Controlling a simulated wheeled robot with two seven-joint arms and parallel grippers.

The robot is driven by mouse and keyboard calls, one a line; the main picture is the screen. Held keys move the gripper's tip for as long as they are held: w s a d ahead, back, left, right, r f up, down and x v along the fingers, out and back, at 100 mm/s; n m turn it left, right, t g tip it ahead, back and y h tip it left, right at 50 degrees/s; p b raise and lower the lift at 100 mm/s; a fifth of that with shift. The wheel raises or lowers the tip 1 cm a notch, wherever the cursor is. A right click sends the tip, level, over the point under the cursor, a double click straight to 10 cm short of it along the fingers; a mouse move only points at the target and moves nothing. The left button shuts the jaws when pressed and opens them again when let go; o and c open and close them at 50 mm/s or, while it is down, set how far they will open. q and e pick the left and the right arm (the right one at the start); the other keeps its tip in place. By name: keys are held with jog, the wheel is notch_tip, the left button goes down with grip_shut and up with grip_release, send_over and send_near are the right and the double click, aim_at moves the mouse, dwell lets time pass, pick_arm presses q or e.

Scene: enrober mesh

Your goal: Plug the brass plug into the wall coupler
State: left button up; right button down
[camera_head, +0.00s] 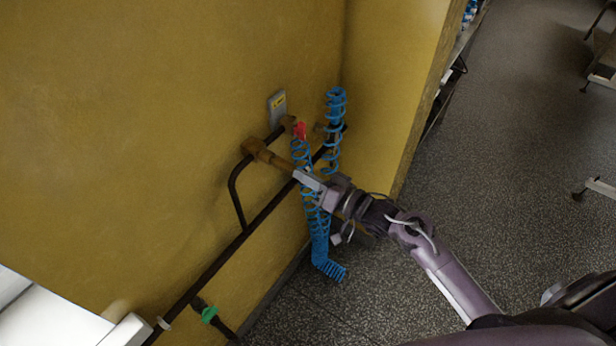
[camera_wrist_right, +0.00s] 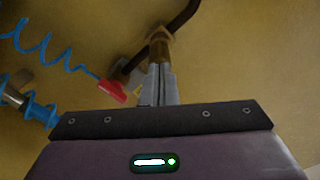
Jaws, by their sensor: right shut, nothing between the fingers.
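The brass wall coupler (camera_head: 254,146) sits on the dark pipe at the yellow wall; it also shows in the wrist view (camera_wrist_right: 158,34). A brass plug (camera_head: 281,162) lies in line with it, and its wall-side end meets the coupler. How deeply it sits inside I cannot tell. The plug also shows in the wrist view (camera_wrist_right: 159,53) just beyond my fingertips. My right gripper (camera_head: 299,175) is shut and empty, its fingertips close to the plug's outer end. It also shows in the wrist view (camera_wrist_right: 158,80). My left gripper is not in view.
A blue coiled hose (camera_head: 335,130) hangs close around and behind my right gripper. A red fitting (camera_head: 300,130) is just above, beside a grey wall plate (camera_head: 277,108). Dark pipes (camera_head: 262,217) run along the wall, with a green-collared valve (camera_head: 209,314) low down.

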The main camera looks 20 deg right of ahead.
jog(key=shift+r, duration=0.15)
jog(key=v, duration=1)
jog(key=s+d+f+m+g+h+b, duration=0.1)
jog(key=s+d+f+h, duration=0.15)
jog(key=f, duration=0.85)
jog(key=s+d+f+g+h+b, duration=0.1)
jog(key=f+g+h, duration=0.15)
jog(key=f, duration=0.75)
jog(key=s+d+f+m+h+b, duration=0.1)
jog(key=s+d+f+h, duration=0.15)
jog(key=f, duration=0.85)
jog(key=s+a+f+n+g+h, duration=0.1)
jog(key=s+f+g, duration=0.2)
jog(key=s+f, duration=0.4)
jog(key=s+a+f+n+g+h+b, duration=0.1)
jog(key=s+f+n+g, duration=0.1)
jog(key=s+f, duration=0.6)
jog(key=s+a+f+n+g+h, duration=0.1)
jog(key=s+f+g, duration=0.3)
jog(key=s+f, duration=0.4)
jog(key=s+a, duration=0.1)
jog(key=s, duration=0.4)
jog(key=shift+s+f+n+g+b, duration=0.15)
jog(key=shift+s+n+g+b, duration=0.1)
jog(key=shift+n+g+b, duration=0.1)
jog(key=shift+h, duration=0.25)
